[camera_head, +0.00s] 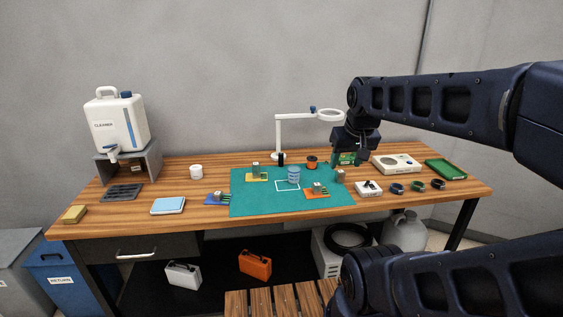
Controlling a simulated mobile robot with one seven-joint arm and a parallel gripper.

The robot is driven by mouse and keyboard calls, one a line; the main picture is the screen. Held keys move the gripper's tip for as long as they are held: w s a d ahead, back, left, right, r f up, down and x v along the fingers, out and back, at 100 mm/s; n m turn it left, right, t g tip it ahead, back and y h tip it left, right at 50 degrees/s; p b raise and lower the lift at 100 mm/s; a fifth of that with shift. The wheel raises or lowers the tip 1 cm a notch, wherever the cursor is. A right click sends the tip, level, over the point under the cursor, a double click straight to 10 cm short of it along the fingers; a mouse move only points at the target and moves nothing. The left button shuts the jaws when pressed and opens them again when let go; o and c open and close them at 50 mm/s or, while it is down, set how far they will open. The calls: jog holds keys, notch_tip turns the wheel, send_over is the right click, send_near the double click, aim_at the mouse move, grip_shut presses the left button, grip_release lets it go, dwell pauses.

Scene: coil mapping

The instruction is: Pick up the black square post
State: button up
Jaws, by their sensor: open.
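A small dark upright block (281,159), which looks like the black square post, stands at the back edge of the teal mat (240,205), by the foot of the white lamp. It is too small to make out its exact shape. My gripper (345,161) hangs over the back right of the mat, to the right of the dark block and apart from it. It is open, and its fingers are hard to make out against a green part there. I cannot tell whether that green part lies behind the gripper.
The white magnifier lamp (294,116) rises beside the dark block. An orange spool (312,162) stands between the block and my gripper. A blue coil stack (294,174) and small coloured boards stand on the mat. A white device (397,164) and green tray (445,169) lie right.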

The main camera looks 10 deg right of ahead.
jog(key=n+h, duration=0.1)
jog(key=n, duration=3.2)
send_over(281, 158)
jog(key=s, duration=0.2)
notch_tip(281, 158, down, 23)
jog(key=x, duration=0.9)
jog(key=shift+a+f, duration=0.3)
jog(key=shift+f, duration=0.05)
jog(key=c, duration=1.1)
